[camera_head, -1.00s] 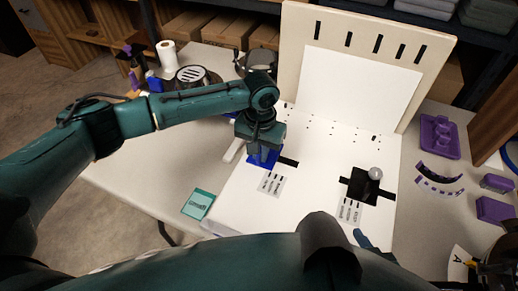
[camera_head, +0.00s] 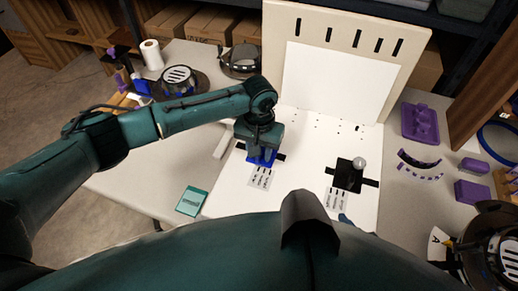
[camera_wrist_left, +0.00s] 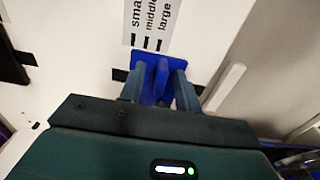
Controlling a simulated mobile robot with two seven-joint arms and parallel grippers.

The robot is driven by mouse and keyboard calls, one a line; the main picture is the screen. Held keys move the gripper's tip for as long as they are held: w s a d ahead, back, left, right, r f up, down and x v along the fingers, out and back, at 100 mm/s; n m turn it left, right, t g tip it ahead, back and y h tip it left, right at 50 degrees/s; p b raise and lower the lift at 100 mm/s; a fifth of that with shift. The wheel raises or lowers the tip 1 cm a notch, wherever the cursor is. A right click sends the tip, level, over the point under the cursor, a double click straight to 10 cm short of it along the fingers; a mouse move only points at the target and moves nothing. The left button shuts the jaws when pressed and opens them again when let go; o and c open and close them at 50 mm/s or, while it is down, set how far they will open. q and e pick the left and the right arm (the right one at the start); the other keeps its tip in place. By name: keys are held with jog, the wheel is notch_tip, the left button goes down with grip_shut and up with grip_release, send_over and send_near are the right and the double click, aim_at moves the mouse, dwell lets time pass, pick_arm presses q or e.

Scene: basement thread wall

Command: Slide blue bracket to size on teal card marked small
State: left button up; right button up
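The blue bracket (camera_head: 262,158) sits on the white board at the black slot. In the left wrist view the blue bracket (camera_wrist_left: 149,57) has a flat plate and a raised fin. My left gripper (camera_head: 262,149) is over it; in the wrist view its fingers (camera_wrist_left: 160,80) stand on both sides of the fin, with gaps visible. My right gripper is out of view.
On the board's right a black fixture (camera_head: 347,176) carries a grey round knob, with another label sheet (camera_head: 332,200) below. An upright panel (camera_head: 335,80) closes the back. Purple parts (camera_head: 420,123) lie to the right. Table left of the board is mostly clear.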

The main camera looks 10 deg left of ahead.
pick_arm(q)
jog(key=shift+r, duration=0.1)
pick_arm(e)
jog(key=shift+s+d+r+p, duration=0.1)
jog(key=shift+r+p, duration=0.3)
jog(key=shift+p, duration=0.25)
pick_arm(q)
notch_tip(320, 180, up, 13)
